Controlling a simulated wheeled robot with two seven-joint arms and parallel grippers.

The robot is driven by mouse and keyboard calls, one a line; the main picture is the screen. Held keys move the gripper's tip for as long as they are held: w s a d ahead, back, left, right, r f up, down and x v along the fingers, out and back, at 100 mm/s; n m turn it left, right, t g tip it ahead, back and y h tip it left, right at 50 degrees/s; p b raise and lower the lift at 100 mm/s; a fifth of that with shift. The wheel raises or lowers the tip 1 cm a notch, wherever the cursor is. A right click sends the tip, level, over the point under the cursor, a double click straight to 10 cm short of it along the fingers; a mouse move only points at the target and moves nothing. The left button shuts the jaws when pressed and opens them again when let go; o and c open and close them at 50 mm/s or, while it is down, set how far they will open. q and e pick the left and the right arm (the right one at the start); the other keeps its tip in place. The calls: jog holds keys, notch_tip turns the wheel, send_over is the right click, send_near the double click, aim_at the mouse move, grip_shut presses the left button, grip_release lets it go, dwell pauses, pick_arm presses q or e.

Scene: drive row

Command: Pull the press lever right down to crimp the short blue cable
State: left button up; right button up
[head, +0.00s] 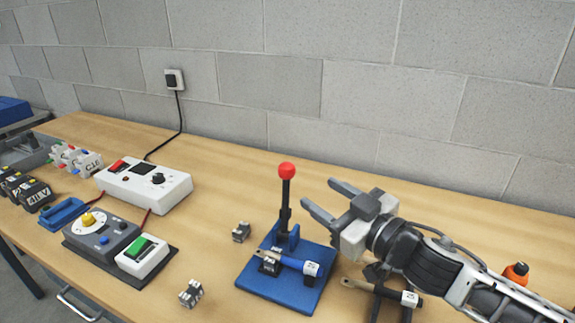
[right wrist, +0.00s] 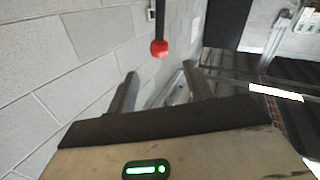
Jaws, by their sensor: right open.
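The press (head: 300,292) has a blue base and stands on the table in the head view. Its black lever (head: 286,195) stands upright with a red knob (head: 286,170) on top; the knob also shows in the right wrist view (right wrist: 159,48). A short blue cable (head: 292,262) with a white tag lies across the press at the foot of the lever. My right gripper (head: 318,200) is open and empty, just right of the lever, with its fingers pointing left towards it and apart from it. My left gripper is not in view.
A white power box (head: 145,186) and a grey control box (head: 100,235) stand at the left. Small metal blocks lie left of the press (head: 241,232) and nearer the front (head: 191,293). A second tagged cable (head: 380,291) lies under my right arm. The block wall runs behind.

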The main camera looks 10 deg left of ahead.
aim_at(292, 176)
jog(key=p+x, duration=0.1)
jog(key=x, duration=1)
jog(key=shift+s+f, duration=0.1)
grip_shut()
